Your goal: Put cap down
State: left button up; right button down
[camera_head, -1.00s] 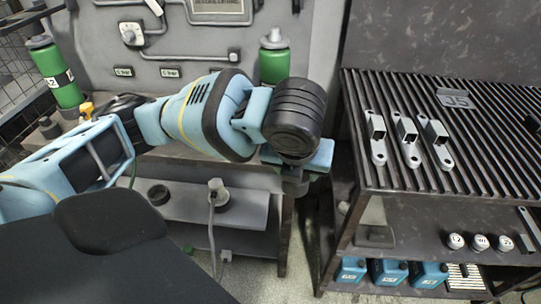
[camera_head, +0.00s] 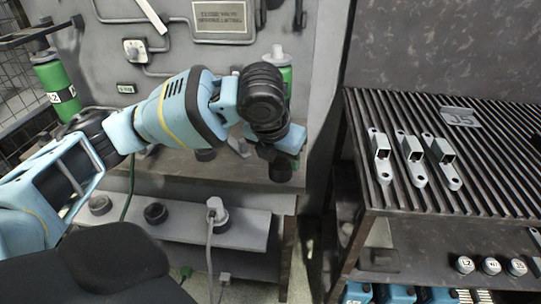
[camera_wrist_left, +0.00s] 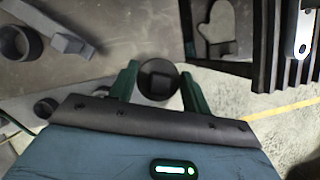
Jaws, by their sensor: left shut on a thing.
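My left gripper (camera_head: 280,160) hangs fingers-down in front of the workbench's right end. In the left wrist view its two green fingers (camera_wrist_left: 158,88) are shut on a round dark cap (camera_wrist_left: 158,80), which sits between their tips. In the head view the cap's dark lower part (camera_head: 281,173) shows beneath the fingers. It appears held in the air, near the bench's right edge. My right gripper is not in view.
A green bottle (camera_head: 283,78) stands behind my left wrist, another (camera_head: 58,85) at far left. Black ring-like parts (camera_head: 155,213) and a corded grey plug (camera_head: 216,208) are on the lower shelf. Several brackets (camera_head: 412,160) lie on the slatted rack (camera_head: 500,180) at right.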

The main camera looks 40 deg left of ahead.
pick_arm(q)
jog(key=w+a, duration=0.1)
jog(key=a, duration=0.2)
jog(key=w+a, duration=0.1)
jog(key=shift+w+a+f, duration=0.25)
jog(key=shift+w, duration=0.05)
jog(key=shift+w+a, duration=0.25)
jog(key=shift+a, duration=0.25)
notch_tip(320, 180, down, 4)
jog(key=shift+a+r+b, duration=0.1)
jog(key=shift+r+b, duration=0.05)
jog(key=shift+b, duration=0.55)
jog(key=o, duration=0.7)
